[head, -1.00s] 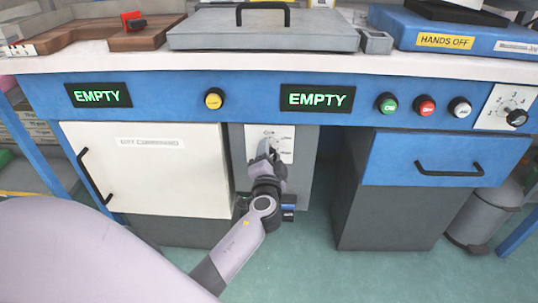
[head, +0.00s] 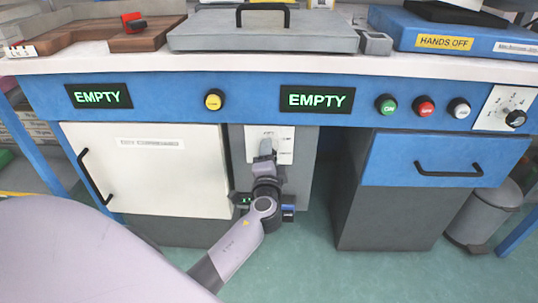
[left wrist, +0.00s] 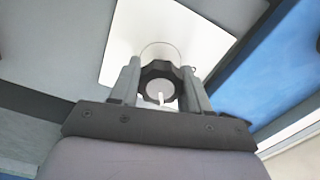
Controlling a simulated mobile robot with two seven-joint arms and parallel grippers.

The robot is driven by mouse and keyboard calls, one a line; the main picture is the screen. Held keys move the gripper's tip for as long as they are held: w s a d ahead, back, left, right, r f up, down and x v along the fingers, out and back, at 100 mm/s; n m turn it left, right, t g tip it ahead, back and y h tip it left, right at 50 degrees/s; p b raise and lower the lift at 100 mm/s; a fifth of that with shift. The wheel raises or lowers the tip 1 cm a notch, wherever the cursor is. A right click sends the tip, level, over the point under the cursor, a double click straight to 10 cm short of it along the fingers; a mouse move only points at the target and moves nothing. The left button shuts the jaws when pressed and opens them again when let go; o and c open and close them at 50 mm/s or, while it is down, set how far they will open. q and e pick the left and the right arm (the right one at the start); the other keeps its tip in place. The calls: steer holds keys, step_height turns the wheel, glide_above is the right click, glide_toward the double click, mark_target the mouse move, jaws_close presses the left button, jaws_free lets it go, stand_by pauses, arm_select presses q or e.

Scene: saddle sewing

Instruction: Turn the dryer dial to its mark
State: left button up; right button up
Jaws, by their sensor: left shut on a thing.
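The dial (left wrist: 158,72) is a dark, many-sided knob with a white pointer line, set on a white plate (left wrist: 160,30) in the left wrist view. In the head view the plate (head: 285,146) is on a grey panel below the counter, with small lettering too blurred to read. My left gripper (head: 265,147) reaches up in front of the plate and hides the dial there. In the left wrist view the fingers of my left gripper (left wrist: 161,82) are on both sides of the knob, shut on it. My right gripper is not in view.
A white cupboard door (head: 150,175) with a black handle is left of the panel. A blue drawer (head: 430,158) is to the right. Above are two EMPTY displays (head: 317,99), several push buttons (head: 386,104) and another dial (head: 515,118).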

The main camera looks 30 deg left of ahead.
arm_select(q)
steer(key=shift+w+d+r, duration=0.15)
steer(key=shift+d+r, duration=0.05)
steer(key=shift+r, duration=0.1)
steer(key=o, duration=1)
steer(key=shift+o, duration=0.2)
steer(key=shift+f, duration=0.15)
steer(key=shift+s+d+f, duration=0.1)
steer(key=shift+s+d, duration=0.05)
steer(key=shift+s, duration=0.3)
steer(key=v, duration=0.6)
steer(key=shift+p, duration=0.3)
steer(key=shift+s+d, duration=0.1)
